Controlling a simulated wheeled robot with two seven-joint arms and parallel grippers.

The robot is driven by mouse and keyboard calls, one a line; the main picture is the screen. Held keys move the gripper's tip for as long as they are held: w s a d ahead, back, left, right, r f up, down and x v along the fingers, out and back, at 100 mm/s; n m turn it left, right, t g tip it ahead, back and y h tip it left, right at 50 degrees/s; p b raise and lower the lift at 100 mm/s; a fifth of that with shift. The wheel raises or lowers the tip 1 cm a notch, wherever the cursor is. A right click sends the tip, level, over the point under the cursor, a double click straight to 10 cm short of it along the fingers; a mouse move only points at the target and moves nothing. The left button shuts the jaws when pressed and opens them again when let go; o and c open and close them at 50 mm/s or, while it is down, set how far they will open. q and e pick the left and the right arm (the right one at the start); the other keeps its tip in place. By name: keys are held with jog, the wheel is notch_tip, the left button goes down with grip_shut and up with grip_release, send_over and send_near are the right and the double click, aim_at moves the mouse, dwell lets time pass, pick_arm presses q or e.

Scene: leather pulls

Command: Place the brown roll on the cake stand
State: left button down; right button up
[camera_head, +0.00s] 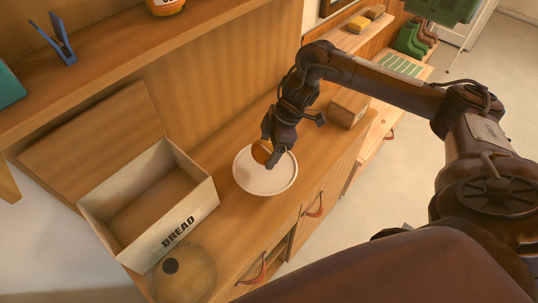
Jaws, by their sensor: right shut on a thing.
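The brown roll (261,151) is between the fingers of my right gripper (270,154), over the far part of the round white cake stand (265,183). The gripper is shut on the roll and hides part of it. I cannot tell whether the roll touches the plate. The rest of the stand's top looks bare. My left gripper is not in view.
An open, empty bread box (176,230) stands left of the stand. A round see-through dome (185,274) lies at the front. A wooden block (348,108) stands at the back right. A shelf (130,52) overhangs the counter with a blue clip (62,42).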

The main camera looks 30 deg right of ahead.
notch_tip(320, 180, down, 4)
jog(key=shift+r+p, duration=0.2)
jog(key=shift+p, duration=0.25)
jog(key=shift+f, duration=0.2)
jog(key=shift+f, duration=0.2)
jog(key=o, duration=1)
jog(key=shift+c, duration=0.2)
jog(key=shift+r, duration=0.1)
